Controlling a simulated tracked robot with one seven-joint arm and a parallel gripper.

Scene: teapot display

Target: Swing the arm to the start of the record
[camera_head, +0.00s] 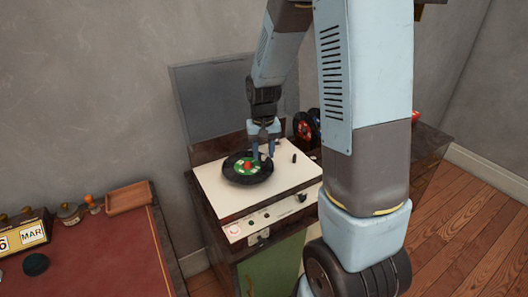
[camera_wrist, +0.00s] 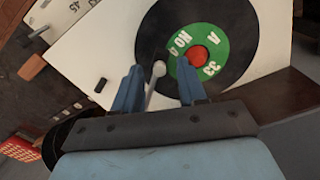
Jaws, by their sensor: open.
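The black record (camera_head: 247,178) with a green label and red centre lies on the white deck of the record player (camera_head: 220,204). In the wrist view the record (camera_wrist: 225,15) is at the upper right, with its green label (camera_wrist: 215,45) showing. The pale tone arm (camera_wrist: 153,84) runs between my two blue fingers, its rounded end near the label's edge. My gripper (camera_head: 263,155) is over the record's right side in the head view. In the wrist view my gripper (camera_wrist: 160,88) is open, one finger on each side of the tone arm; I cannot tell whether either touches it.
The player's grey lid (camera_head: 215,100) stands raised behind the deck. A red-topped desk (camera_head: 90,245) with a calendar (camera_head: 30,235) and a small wooden tray (camera_head: 127,198) is at the left. Wooden floor is bare at the right.

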